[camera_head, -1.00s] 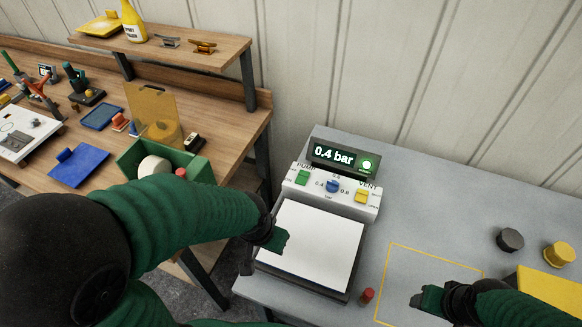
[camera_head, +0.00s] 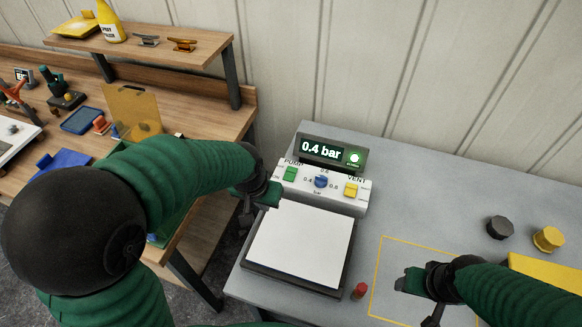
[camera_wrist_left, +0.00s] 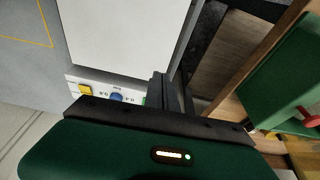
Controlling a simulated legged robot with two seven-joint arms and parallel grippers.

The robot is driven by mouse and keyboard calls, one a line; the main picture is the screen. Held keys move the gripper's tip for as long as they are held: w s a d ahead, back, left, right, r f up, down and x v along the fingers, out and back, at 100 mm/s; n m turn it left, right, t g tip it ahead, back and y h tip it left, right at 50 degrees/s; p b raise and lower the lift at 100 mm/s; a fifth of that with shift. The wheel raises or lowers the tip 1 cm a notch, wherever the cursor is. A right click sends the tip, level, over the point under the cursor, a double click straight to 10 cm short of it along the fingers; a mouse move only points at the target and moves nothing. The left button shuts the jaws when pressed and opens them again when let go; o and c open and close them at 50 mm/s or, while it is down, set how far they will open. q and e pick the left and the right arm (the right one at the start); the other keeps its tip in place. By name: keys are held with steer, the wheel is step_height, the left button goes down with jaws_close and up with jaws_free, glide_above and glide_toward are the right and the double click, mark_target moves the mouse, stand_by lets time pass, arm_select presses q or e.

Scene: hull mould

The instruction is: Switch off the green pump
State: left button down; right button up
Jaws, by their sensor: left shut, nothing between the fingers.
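The green pump switch (camera_head: 290,174) sits at the left of the white control panel (camera_head: 331,198), under the label PUMP. The display (camera_head: 321,150) above reads 0.4 bar, and a round green lamp (camera_head: 354,158) beside it is lit. My left gripper (camera_head: 258,204) is shut and empty, just below and left of the switch in the head view, apart from it. In the left wrist view its fingers (camera_wrist_left: 168,92) point toward the panel and a sliver of green shows by them. My right gripper (camera_head: 418,292) is over the yellow-outlined area; its jaw opening is unclear.
A blue knob (camera_head: 321,181) and a yellow VENT switch (camera_head: 352,190) share the panel. A white plate (camera_head: 300,245) lies in front. A red-topped object (camera_head: 360,291) stands on the grey table, with black (camera_head: 499,227) and yellow (camera_head: 548,239) knobs at right.

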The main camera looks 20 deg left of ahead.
arm_select(q)
step_height(320, 180, up, 3)
steer(key=b, duration=0.3)
glide_above(292, 170)
steer(key=s, duration=0.5)
steer(key=shift+w+r+t, duration=0.2)
steer(key=shift+r+t, duration=0.15)
steer(key=shift+t, duration=0.05)
steer(key=x, duration=0.4)
steer(key=p+x, duration=0.1)
steer(key=x, duration=0.8)
steer(key=shift+s, duration=0.25)
steer(key=shift+f, duration=0.6)
steer(key=shift+f, duration=0.15)
